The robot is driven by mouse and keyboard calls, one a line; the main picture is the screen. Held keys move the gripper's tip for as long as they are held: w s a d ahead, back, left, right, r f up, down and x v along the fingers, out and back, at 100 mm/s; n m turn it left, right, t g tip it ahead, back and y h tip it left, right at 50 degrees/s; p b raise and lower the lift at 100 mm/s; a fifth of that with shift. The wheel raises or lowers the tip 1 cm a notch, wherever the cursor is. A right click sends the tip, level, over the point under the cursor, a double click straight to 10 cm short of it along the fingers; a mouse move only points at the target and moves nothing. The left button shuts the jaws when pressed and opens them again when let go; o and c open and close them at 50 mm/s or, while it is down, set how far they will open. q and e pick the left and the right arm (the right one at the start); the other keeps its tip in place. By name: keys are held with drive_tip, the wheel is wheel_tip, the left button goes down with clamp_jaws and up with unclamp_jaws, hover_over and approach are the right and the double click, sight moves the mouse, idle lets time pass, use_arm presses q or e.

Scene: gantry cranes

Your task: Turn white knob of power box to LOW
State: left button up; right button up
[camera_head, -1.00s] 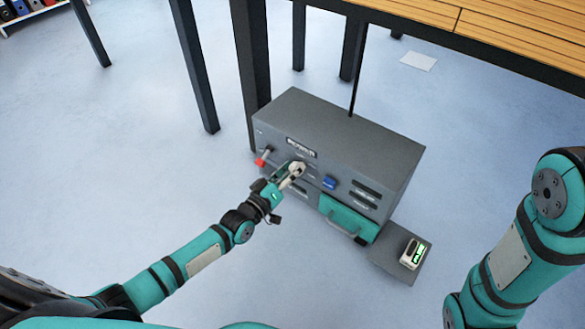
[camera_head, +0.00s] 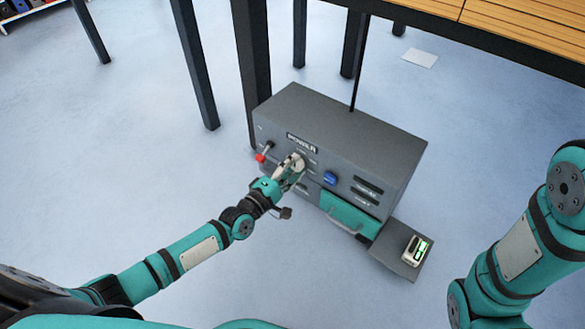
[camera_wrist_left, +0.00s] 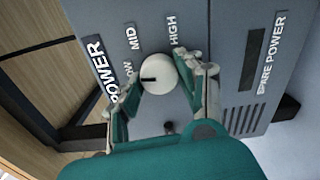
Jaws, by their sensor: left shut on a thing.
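The power box (camera_head: 350,140) is a grey box on the floor. Its white knob (camera_wrist_left: 158,73) shows between my left gripper's fingers in the left wrist view. Its dark pointer mark points left, towards the partly hidden LOW label (camera_wrist_left: 127,69). The MID label (camera_wrist_left: 131,37) and HIGH label (camera_wrist_left: 172,30) are readable. My left gripper (camera_head: 293,164) is at the box front and shut on the knob, with one finger on each side. It also shows in the left wrist view (camera_wrist_left: 160,88). My right gripper is out of view.
A red-tipped lever (camera_head: 261,157) is left of the knob and a blue knob (camera_head: 330,178) is right of it. A teal drawer (camera_head: 347,214) with a handle is below. A small device with a green display (camera_head: 415,249) lies at the lower right. Table legs (camera_head: 246,75) stand behind.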

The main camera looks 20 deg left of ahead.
use_arm(q)
drive_tip(key=shift+f+n, duration=0.1)
drive_tip(key=shift+n, duration=0.9)
drive_tip(key=o, duration=1.1)
drive_tip(key=shift+o, duration=0.2)
drive_tip(key=v, duration=1.2)
